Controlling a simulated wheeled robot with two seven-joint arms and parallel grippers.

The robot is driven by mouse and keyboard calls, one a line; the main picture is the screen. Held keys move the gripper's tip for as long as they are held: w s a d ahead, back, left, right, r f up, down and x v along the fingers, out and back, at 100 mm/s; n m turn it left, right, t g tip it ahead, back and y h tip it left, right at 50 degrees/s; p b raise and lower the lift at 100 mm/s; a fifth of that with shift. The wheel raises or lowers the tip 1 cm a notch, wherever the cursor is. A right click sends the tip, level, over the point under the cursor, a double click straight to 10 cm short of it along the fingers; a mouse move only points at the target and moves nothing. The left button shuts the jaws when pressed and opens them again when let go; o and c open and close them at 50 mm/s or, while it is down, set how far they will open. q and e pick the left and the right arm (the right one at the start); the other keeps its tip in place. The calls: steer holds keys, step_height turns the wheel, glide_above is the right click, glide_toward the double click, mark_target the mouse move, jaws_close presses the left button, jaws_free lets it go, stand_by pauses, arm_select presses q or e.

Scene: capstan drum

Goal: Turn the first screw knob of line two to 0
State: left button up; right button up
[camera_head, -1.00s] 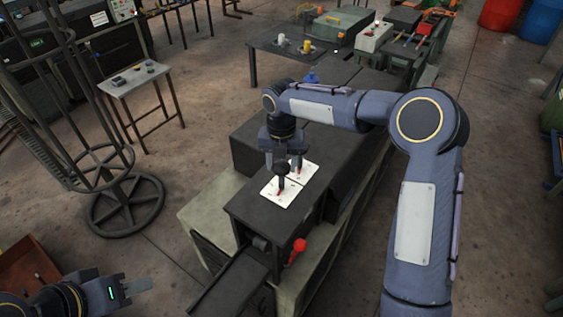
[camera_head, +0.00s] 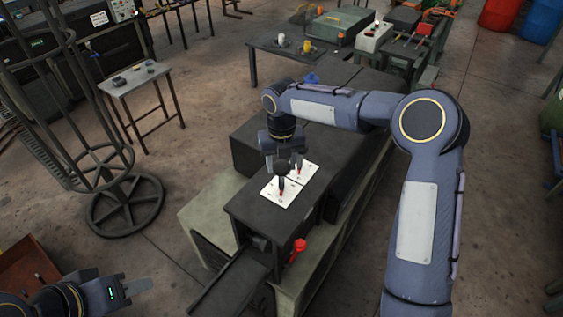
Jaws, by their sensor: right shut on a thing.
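A white panel (camera_head: 286,198) lies on top of the dark machine, with small red marks or knob parts on it. My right gripper (camera_head: 290,178) reaches down over this panel from above and is shut on a small knob there. The fingers largely hide the knob, so its setting and the panel's markings cannot be read. I cannot tell from this view which knob of the line it is. My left gripper (camera_head: 128,288) is at the lower left, away from the machine; its jaws are too unclear to judge.
The dark machine housing (camera_head: 258,210) has a red lever (camera_head: 298,249) on its near side. A small table (camera_head: 134,78) stands at the left beside a round-based metal stand (camera_head: 127,205). The floor between stand and machine is clear.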

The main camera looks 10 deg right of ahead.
steer(key=o, duration=1)
step_height(320, 180, up, 8)
steer(key=shift+f+b, duration=0.15)
steer(key=shift+b, duration=0.5)
